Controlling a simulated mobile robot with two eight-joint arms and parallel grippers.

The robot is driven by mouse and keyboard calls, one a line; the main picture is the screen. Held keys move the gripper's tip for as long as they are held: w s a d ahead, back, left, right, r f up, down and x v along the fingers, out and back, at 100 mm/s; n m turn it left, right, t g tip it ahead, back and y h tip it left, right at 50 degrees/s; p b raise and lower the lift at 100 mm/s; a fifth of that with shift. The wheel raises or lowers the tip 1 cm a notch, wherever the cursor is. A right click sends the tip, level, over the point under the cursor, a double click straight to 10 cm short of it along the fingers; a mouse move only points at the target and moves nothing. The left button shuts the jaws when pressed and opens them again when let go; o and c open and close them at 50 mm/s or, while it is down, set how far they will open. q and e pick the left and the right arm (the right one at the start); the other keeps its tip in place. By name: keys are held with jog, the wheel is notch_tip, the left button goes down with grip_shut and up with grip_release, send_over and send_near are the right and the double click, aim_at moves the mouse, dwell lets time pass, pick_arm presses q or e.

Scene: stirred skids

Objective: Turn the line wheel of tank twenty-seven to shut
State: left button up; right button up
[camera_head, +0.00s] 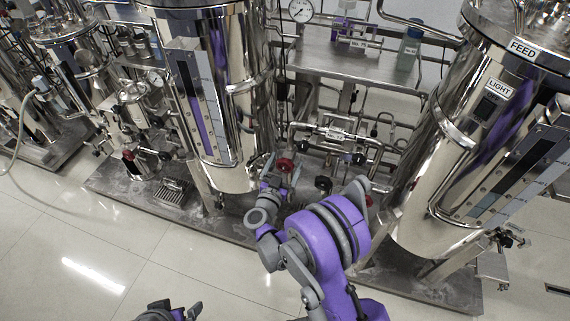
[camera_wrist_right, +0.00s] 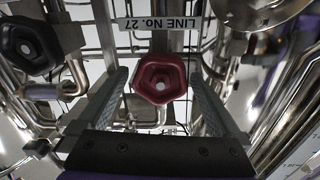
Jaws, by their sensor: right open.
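The red line wheel (camera_wrist_right: 160,79) shows in the middle of the right wrist view, below a white label (camera_wrist_right: 164,23) reading "LINE No. 27". In the head view the red wheel (camera_head: 284,164) is low beside the left large tank (camera_head: 211,90). My right gripper (camera_wrist_right: 158,72) is open, with one finger on each side of the red wheel and a visible gap to each. It also shows in the head view (camera_head: 281,169), at the wheel. I cannot tell the depth between fingertips and wheel. Part of my left gripper (camera_head: 180,312) shows at the bottom edge; its jaws are unclear.
A black wheel (camera_wrist_right: 28,45) is left of the red one in the wrist view. Pipes crowd behind both. Another large tank (camera_head: 440,150), labelled "FEED" and "LIGHT", stands at the right. The pale tiled floor (camera_head: 70,250) is clear at front left.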

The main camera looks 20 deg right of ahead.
jog(key=shift+c, duration=0.3)
jog(key=c, duration=1.3)
jog(key=shift+o, duration=0.2)
jog(key=shift+m, duration=0.3)
jog(key=m+b, duration=0.1)
jog(key=m, duration=0.2)
jog(key=shift+d+f, duration=0.1)
jog(key=m+b, duration=0.1)
jog(key=m, duration=0.3)
jog(key=shift+s, duration=0.1)
jog(key=m, duration=0.2)
jog(key=m+b, duration=0.1)
jog(key=m, duration=0.1)
jog(key=shift+d+f+m, duration=0.15)
jog(key=shift+m, duration=0.15)
jog(key=m, duration=0.4)
jog(key=shift+s+f+m, duration=0.1)
jog(key=shift+f+m, duration=0.05)
jog(key=shift+m, duration=0.25)
